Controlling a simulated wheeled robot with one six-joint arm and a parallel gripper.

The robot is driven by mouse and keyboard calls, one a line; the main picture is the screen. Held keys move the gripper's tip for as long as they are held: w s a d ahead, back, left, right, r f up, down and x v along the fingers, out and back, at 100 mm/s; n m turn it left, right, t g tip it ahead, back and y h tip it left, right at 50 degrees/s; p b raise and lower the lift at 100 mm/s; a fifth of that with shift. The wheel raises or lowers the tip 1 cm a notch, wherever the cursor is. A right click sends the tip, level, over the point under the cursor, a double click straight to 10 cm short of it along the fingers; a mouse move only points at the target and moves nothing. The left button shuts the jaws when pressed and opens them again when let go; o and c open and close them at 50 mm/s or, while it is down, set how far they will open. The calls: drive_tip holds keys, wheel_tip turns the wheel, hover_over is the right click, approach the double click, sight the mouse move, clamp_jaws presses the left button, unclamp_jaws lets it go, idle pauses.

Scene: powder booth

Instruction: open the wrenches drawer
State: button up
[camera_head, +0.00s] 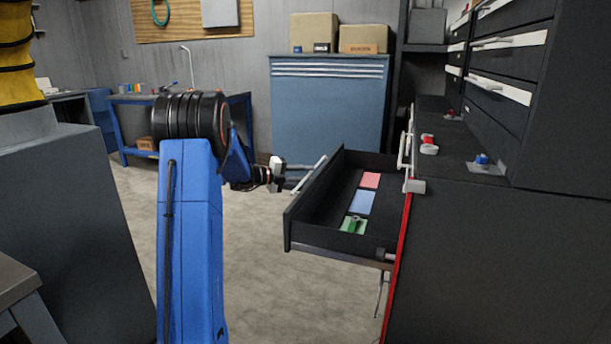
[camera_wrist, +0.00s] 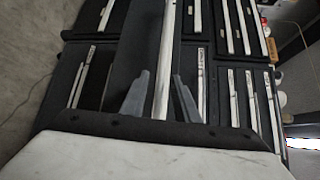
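An open black drawer (camera_head: 345,205) sticks out of the dark cabinet (camera_head: 490,260). Its light bar handle (camera_head: 308,176) is on the front panel. Inside lie red, blue and green patches, with a small green object (camera_head: 352,223) on the green one. I cannot read a label that names it the wrenches drawer. My gripper (camera_head: 280,172) is just left of this handle. In the wrist view my gripper (camera_wrist: 160,75) is open, its two grey fingers on either side of a light bar handle (camera_wrist: 165,62), with gaps showing. Whether they touch it is hidden.
More closed drawers with light handles (camera_head: 508,40) are at the upper right. A red item (camera_head: 428,146) and a blue item (camera_head: 482,160) sit on the cabinet's ledge. A blue cabinet (camera_head: 328,110) stands behind. The floor (camera_head: 265,270) left of the drawer is clear.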

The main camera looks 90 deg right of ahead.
drive_tip(key=v, duration=1.7)
drive_tip(key=shift+w, duration=0.2)
drive_tip(key=shift+a, duration=0.1)
